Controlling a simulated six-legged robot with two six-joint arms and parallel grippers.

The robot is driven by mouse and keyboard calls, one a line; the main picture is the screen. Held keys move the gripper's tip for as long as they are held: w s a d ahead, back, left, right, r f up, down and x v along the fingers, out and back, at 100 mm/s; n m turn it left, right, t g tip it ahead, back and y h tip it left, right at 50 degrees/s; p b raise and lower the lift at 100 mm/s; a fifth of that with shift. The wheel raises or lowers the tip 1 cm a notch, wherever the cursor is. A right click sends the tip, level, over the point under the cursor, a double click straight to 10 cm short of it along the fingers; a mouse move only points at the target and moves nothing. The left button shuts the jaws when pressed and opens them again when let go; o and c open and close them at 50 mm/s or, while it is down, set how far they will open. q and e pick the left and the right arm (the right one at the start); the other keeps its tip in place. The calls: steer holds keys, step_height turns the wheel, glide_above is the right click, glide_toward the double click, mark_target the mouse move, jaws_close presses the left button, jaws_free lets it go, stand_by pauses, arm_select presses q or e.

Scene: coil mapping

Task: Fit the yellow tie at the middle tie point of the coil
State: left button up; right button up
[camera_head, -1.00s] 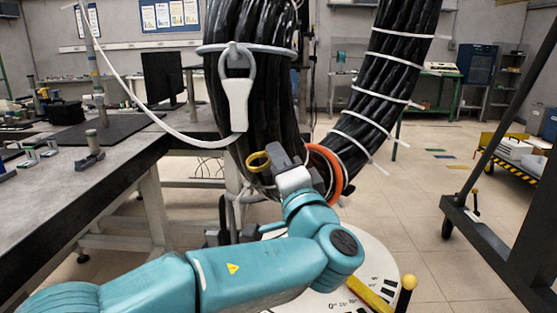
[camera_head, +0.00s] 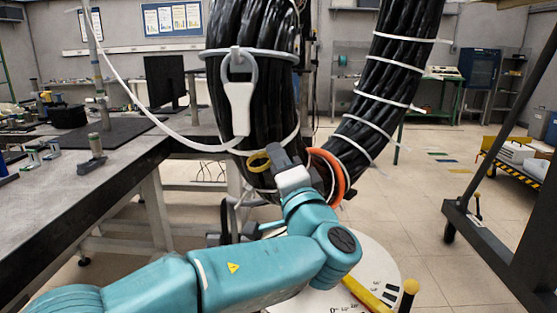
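The coil (camera_head: 262,105) is a thick black bundle that hangs in a loop in the middle of the view. Its right limb (camera_head: 385,85) carries several white ties with loose tails. A yellow ring-shaped tie (camera_head: 259,161) is in front of the lower left limb. My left gripper (camera_head: 279,158) is at the right end of this ring and appears shut on it. The fingertips and the contact are small and partly hidden. An orange ring (camera_head: 331,176) surrounds the coil's bottom, just right of my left wrist. My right gripper is out of view.
A white loop-handled device (camera_head: 239,100) with a white cable hangs against the coil's left limb. A grey workbench (camera_head: 75,185) with small parts is at the left. A dark frame (camera_head: 492,235) stands at the right. Open floor lies between.

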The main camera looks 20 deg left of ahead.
arm_select(q)
steer(key=o, duration=0.4)
steer(key=shift+c, duration=0.2)
